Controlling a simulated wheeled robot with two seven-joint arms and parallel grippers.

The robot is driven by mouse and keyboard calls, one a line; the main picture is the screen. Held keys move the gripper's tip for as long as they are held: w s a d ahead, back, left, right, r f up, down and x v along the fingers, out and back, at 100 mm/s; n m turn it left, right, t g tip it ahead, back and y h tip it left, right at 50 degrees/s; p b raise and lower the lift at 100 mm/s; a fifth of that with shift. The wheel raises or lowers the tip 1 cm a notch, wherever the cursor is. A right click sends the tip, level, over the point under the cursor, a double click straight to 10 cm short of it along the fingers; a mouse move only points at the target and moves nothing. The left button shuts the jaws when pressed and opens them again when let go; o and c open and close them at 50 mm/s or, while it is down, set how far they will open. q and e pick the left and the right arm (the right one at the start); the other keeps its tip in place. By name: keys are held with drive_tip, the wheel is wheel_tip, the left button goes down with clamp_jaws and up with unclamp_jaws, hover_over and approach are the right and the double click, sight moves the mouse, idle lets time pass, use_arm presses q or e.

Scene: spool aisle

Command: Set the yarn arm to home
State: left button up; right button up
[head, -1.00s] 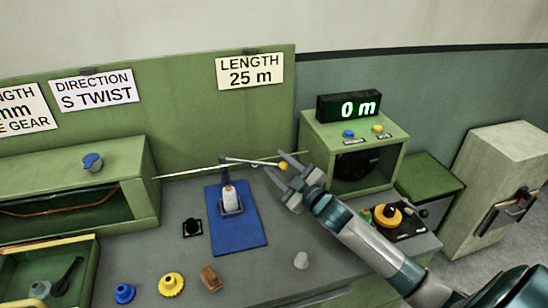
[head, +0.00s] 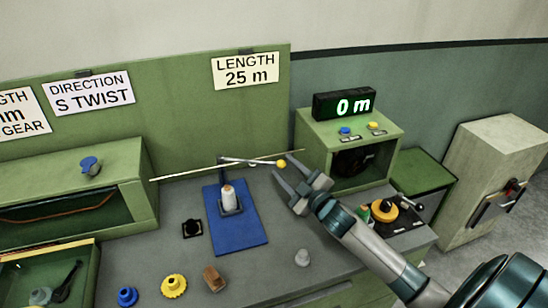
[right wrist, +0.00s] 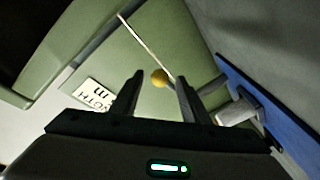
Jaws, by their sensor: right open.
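The yarn arm (head: 245,160) is a thin grey bar with a yellow ball knob (head: 281,164) at its right end. It reaches right from above the white spool (head: 229,197), which stands on the blue mat (head: 238,236). My right gripper (head: 280,176) is open, with its fingers around or just beside the knob. In the right wrist view the yellow knob (right wrist: 159,78) shows between the two open fingers (right wrist: 159,88), apart from both. My left gripper is not in view.
The green counter box (head: 380,145) with a display reading 0 m (head: 344,104) stands right behind my right gripper. A pale rod (head: 190,173) runs along the back.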

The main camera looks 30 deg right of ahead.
sight(253, 162)
drive_tip(key=w+p, duration=0.2)
drive_tip(key=w, duration=0.5)
idle(0.3)
drive_tip(key=c, duration=1)
clamp_jaws()
